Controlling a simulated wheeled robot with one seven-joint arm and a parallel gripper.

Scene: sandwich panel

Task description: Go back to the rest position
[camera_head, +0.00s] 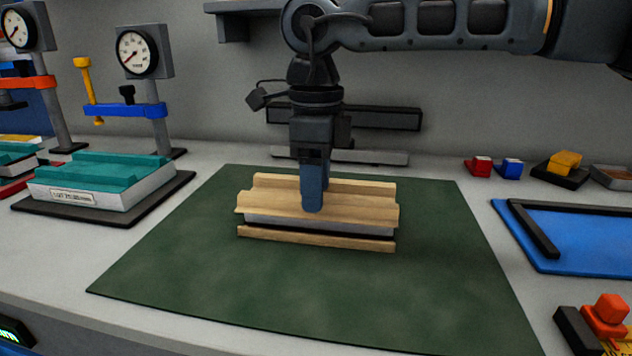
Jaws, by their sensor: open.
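My gripper (312,205) points straight down over the middle of a sandwich panel (365,210). Its fingertips are at the panel's upper face, and I cannot tell whether they touch it. One finger hides the other from this side, so the gap between them does not show. The panel has a light wooden top with raised ridges, a pale grey middle layer and a wooden bottom layer. It lies on a dark green mat (200,280). My arm reaches in from the upper right.
A teal-topped block (100,172) sits on a dark board at left, near a dial gauge (137,52) with a blue clamp (125,110). A blue tray (590,235) lies at right. Small red (478,166) and blue blocks (510,168) stand behind it. An orange-red knob (608,310) is front right.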

